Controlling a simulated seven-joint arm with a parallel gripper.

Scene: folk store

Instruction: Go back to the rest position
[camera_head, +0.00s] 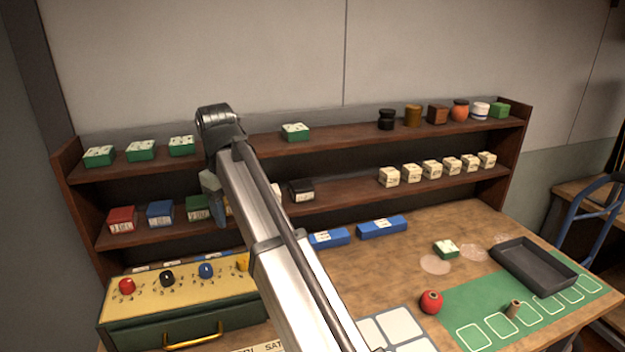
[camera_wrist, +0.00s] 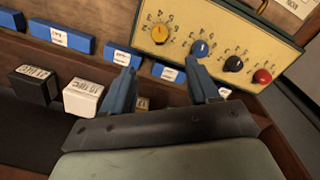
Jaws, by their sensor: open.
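My gripper (camera_wrist: 160,76) shows in the wrist view with its two blue fingers spread apart and nothing held between them. A blue labelled box (camera_wrist: 165,72) shows beyond the gap between the fingers. In the head view my arm reaches up across the middle toward the wooden shelf (camera_head: 330,191).
A yellow-topped panel (camera_head: 185,285) with coloured knobs stands at left below the shelf, which holds small boxes and jars.

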